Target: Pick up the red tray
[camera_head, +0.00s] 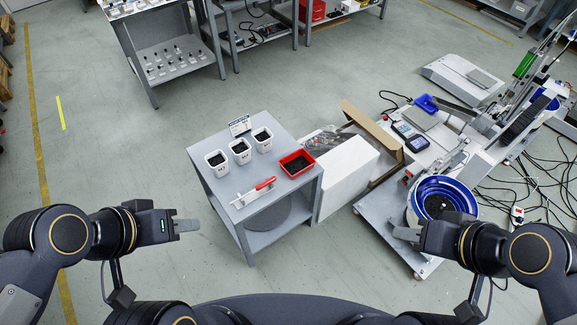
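The red tray (289,157) sits on the right side of the small grey table (215,185), with dark small parts inside it. My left gripper (198,225) is to the left of the table, apart from it and from the tray. My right gripper (396,232) is to the right of the table, near the blue bowl, and apart from the tray. Both grippers look empty. Each is seen from the side and small, so the gap between the fingers cannot be made out.
Several white cups (217,164) with dark contents and a red-handled tool (253,192) share the table. A white box (345,178) stands beside it on the right. A gantry cart with a blue bowl (440,186) and cables is further right. Floor left of the table is clear.

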